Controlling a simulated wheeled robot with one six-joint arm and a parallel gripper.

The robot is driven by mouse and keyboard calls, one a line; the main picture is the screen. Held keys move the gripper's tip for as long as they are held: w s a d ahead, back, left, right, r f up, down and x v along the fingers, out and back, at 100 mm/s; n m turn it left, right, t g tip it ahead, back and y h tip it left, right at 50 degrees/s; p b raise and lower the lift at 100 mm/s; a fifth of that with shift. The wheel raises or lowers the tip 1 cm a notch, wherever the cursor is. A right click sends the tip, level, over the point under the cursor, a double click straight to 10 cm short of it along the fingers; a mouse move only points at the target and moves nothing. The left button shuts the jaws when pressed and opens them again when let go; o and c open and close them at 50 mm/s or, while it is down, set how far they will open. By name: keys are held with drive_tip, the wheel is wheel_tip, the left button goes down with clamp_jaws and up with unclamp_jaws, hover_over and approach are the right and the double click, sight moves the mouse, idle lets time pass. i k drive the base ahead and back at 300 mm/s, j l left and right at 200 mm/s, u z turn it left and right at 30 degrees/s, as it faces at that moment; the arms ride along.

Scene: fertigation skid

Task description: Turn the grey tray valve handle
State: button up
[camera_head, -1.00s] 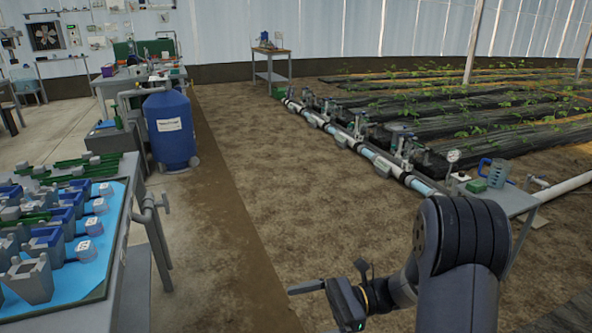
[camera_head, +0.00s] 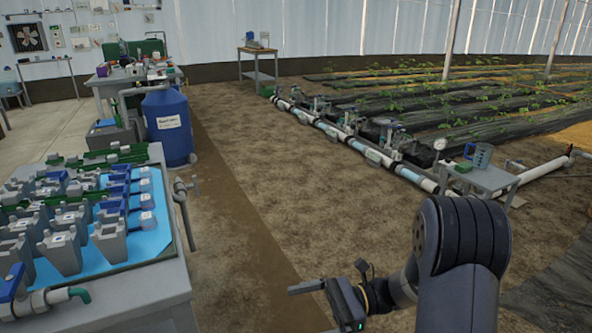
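A grey metal pipe with a small tap-like handle (camera_head: 186,186) stands at the right edge of the grey table (camera_head: 150,290) on the left. It looks like the tray valve, but I cannot tell this for certain. The handle sits at the pipe's top, above the table edge. A blue tray (camera_head: 150,240) on the table holds several grey and blue fittings. My gripper (camera_head: 308,286) is at the bottom centre, over bare soil, well right of the handle and apart from it. It is seen side-on, and its finger gap does not show clearly.
A blue barrel (camera_head: 168,135) stands behind the table. A white pipe (camera_head: 45,298) with a green elbow is at the table's front left. A small table (camera_head: 490,178) with a jug and a pipeline with valves are on the right. The soil between is clear.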

sight(194, 186)
drive_tip(key=k+j, duration=0.15)
drive_tip(key=j, duration=0.25)
drive_tip(key=k+j+z, duration=0.1)
drive_tip(key=j, duration=0.25)
drive_tip(key=k+j, duration=0.15)
drive_tip(key=j, duration=0.25)
drive_tip(key=k+j+z, duration=0.1)
drive_tip(key=j, duration=0.25)
drive_tip(key=k+j, duration=0.2)
drive_tip(key=j, duration=0.15)
